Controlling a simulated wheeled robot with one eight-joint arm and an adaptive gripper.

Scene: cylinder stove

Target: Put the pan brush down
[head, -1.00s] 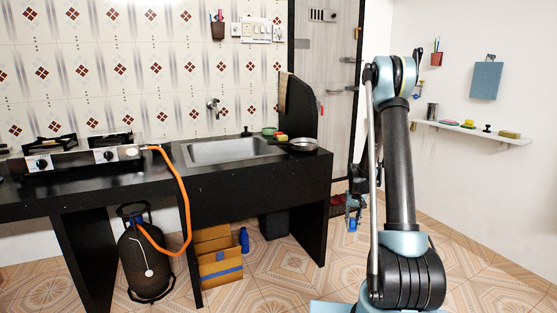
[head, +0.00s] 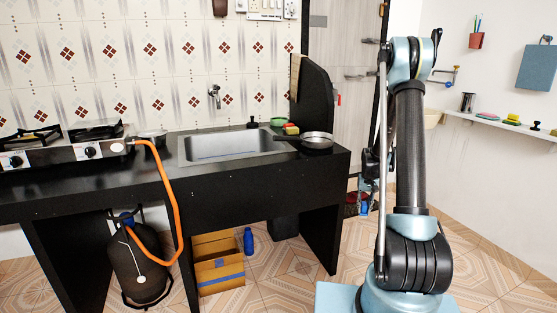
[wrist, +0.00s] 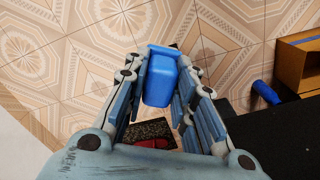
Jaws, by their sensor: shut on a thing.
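The pan brush, a blue block-shaped thing (wrist: 160,80), is between the fingers of my gripper (wrist: 158,85) in the wrist view. The fingers are closed against its sides, and it is held above the tiled floor. Its far end is hidden, so I cannot tell its bristles. In the head view my gripper (head: 368,180) hangs low, partly hidden behind my arm, to the right of the counter's end.
The black counter (head: 250,180) holds a sink (head: 230,146), a pan (head: 317,140) and a stove (head: 70,149). A shelf (head: 480,121) on the right wall carries several small items. A cardboard box (head: 217,270) and a blue bottle (head: 248,241) stand under the counter.

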